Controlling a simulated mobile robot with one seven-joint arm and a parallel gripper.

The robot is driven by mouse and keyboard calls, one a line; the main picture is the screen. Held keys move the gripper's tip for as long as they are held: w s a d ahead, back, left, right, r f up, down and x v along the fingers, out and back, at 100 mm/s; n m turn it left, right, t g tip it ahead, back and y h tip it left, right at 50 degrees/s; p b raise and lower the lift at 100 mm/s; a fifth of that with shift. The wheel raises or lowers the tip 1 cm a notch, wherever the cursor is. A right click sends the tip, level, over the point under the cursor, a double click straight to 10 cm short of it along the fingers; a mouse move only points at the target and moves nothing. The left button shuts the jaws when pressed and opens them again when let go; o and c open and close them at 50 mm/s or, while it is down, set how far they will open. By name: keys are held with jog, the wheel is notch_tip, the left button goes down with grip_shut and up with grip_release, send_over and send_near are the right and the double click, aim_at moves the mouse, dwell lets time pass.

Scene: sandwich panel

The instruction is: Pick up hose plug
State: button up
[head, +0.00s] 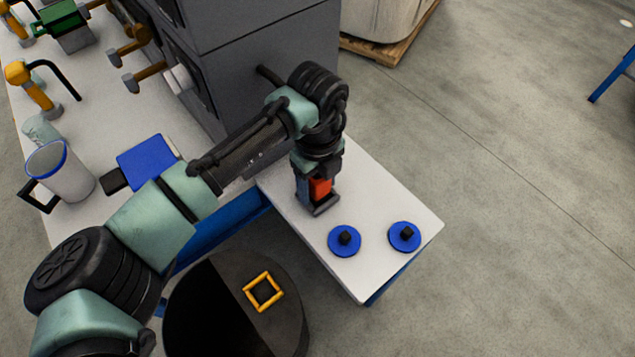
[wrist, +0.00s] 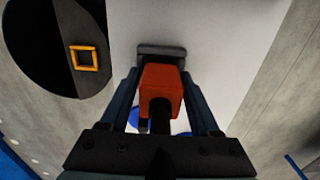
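My gripper (head: 316,196) points down at the small white table, with its fingers low over the top. A red block (wrist: 162,82) with a dark stem sits between the fingers in the wrist view (wrist: 162,58). It is partly covered by the fingers in the head view (head: 320,187). I cannot tell whether the fingers press on it or stand just beside it. Two blue discs with black knobs lie on the table, one nearer (head: 344,240) and one at the right (head: 404,236). No label shows which item is the hose plug.
A dark round drum top with a yellow square frame (head: 263,291) stands in front of the small table (head: 385,195). A grey cabinet (head: 260,60) rises behind my arm. A mug (head: 60,172) and a blue box (head: 147,162) are on the left bench.

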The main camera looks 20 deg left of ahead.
grip_shut()
